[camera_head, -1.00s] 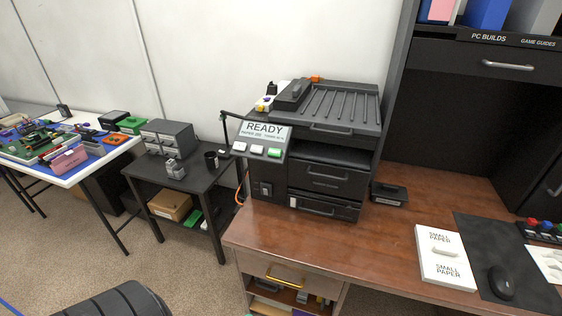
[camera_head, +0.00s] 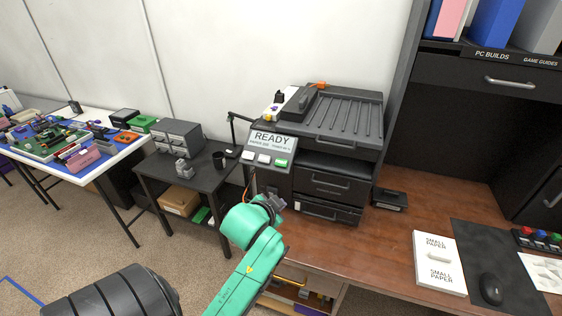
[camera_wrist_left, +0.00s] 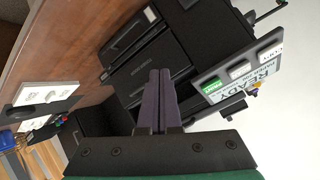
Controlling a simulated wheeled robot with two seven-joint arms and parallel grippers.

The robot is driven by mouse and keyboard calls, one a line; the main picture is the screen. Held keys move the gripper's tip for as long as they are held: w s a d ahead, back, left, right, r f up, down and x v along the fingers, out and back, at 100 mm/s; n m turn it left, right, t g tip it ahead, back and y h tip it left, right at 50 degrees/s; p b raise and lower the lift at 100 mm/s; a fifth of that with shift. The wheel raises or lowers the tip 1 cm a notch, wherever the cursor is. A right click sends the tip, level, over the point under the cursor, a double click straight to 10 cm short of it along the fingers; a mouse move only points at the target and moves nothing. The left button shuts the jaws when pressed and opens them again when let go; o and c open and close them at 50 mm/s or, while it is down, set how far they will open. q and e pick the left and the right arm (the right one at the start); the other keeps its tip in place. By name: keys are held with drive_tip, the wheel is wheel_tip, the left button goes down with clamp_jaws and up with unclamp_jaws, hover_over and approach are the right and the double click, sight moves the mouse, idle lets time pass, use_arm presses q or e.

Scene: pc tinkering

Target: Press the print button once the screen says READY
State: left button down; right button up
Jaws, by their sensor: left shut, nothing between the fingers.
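The black printer (camera_head: 328,165) stands on the brown desk. Its tilted panel has a screen (camera_head: 271,140) that reads READY. Below the screen are two white buttons and, at the right, a green button (camera_head: 281,163). In the left wrist view the green button (camera_wrist_left: 212,87) shows white lettering too small to read surely, and the screen (camera_wrist_left: 258,77) is sideways. My left gripper (camera_head: 276,203) is in front of the printer, below the panel and apart from the buttons. Its dark fingers (camera_wrist_left: 160,72) are shut and empty. My right gripper is not in view.
A stack of small paper (camera_head: 440,262) and a black mouse (camera_head: 491,289) lie on the desk at right. A small black box (camera_head: 390,199) sits beside the printer. A thin black arm rises left of the panel. A dark side table (camera_head: 192,178) stands left of the desk.

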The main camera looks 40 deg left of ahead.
sight(277, 162)
use_arm(q)
drive_tip(key=w+a+r+t+y, duration=0.1)
drive_tip(key=a+r+t, duration=0.1)
drive_tip(key=r, duration=0.5)
drive_tip(key=w+a+r+t+y, duration=0.2)
drive_tip(key=a+r, duration=0.1)
drive_tip(key=r, duration=0.4)
drive_tip(key=shift+a+m, duration=0.3)
drive_tip(key=shift+a, duration=0.05)
drive_tip(key=shift+f, duration=0.15)
drive_tip(key=w+f+b, duration=0.1)
drive_tip(key=f+b, duration=0.1)
drive_tip(key=w+a+f+b, duration=0.1)
drive_tip(key=w+f+b, duration=0.2)
drive_tip(key=f+b, duration=0.1)
drive_tip(key=f, duration=0.1)
drive_tip(key=shift+w+a+f, duration=0.1)
drive_tip(key=shift+w+a, duration=0.25)
drive_tip(key=shift+f, duration=0.1)
idle(0.5)
